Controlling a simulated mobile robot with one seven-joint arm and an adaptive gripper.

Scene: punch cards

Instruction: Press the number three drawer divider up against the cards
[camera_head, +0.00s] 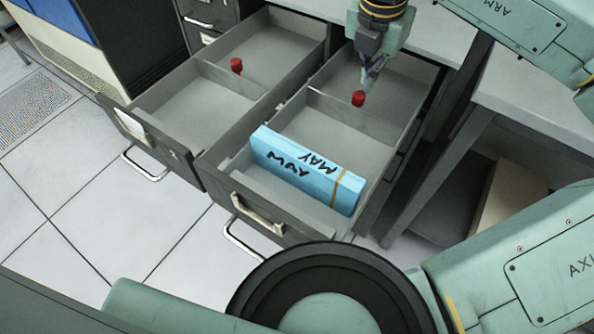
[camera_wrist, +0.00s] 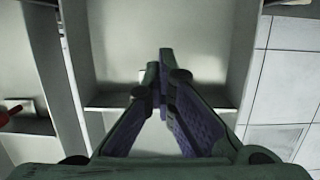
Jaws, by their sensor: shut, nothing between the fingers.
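The right drawer (camera_head: 205,160) is open. A grey divider (camera_head: 335,109) with a red knob (camera_head: 358,98) stands across it, behind the blue card block. The divider's number is not readable. The card block (camera_head: 305,172), marked MAY with a band round it, leans in the front part of the drawer. An empty stretch of drawer floor lies between it and the divider. My gripper (camera_head: 369,82) is shut and empty, pointing down just behind the knob; contact cannot be told. In the wrist view the closed fingertips (camera_wrist: 161,62) hang over the drawer, hiding part of the divider (camera_wrist: 105,101).
A second open drawer (camera_head: 165,140) to the left holds its own divider with a red knob (camera_head: 236,65) and no cards. The drawer walls stand close on both sides of my gripper. A desk top (camera_head: 535,112) lies to the right.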

